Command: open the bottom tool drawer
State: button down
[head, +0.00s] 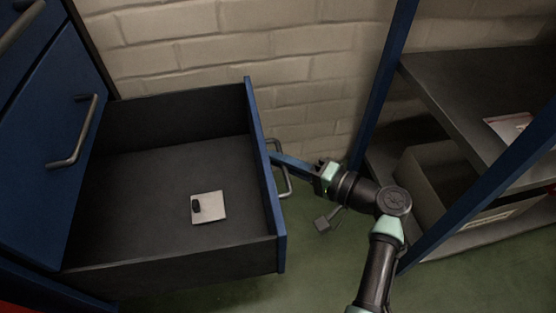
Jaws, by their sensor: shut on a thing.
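The bottom tool drawer (165,272) stands pulled far out of the blue cabinet (45,140). Its dark inside shows. A light square item (220,207) with a small black thing on it lies on the drawer floor. The drawer's handle (286,182) is a bar on the outer side of the blue front (265,170). My gripper (276,157) reaches in from the right and is shut on the handle near its far end. The fingertips are small and partly hidden by the drawer front.
A closed drawer with a bar handle (78,130) is above the open one. A blue-framed shelf rack (480,80) with a grey bin (440,185) stands close to my arm on the right. A brick wall (250,45) is behind. Green floor (325,270) shows between drawer and rack.

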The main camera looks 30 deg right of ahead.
jog(key=shift+d, duration=0.1)
jog(key=c, duration=0.9)
grip_release()
jog(key=p+v, duration=0.5)
jog(key=v, duration=0.8)
jog(key=shift+p, duration=0.3)
jog(key=shift+w+r, duration=0.1)
jog(key=shift+w, duration=0.05)
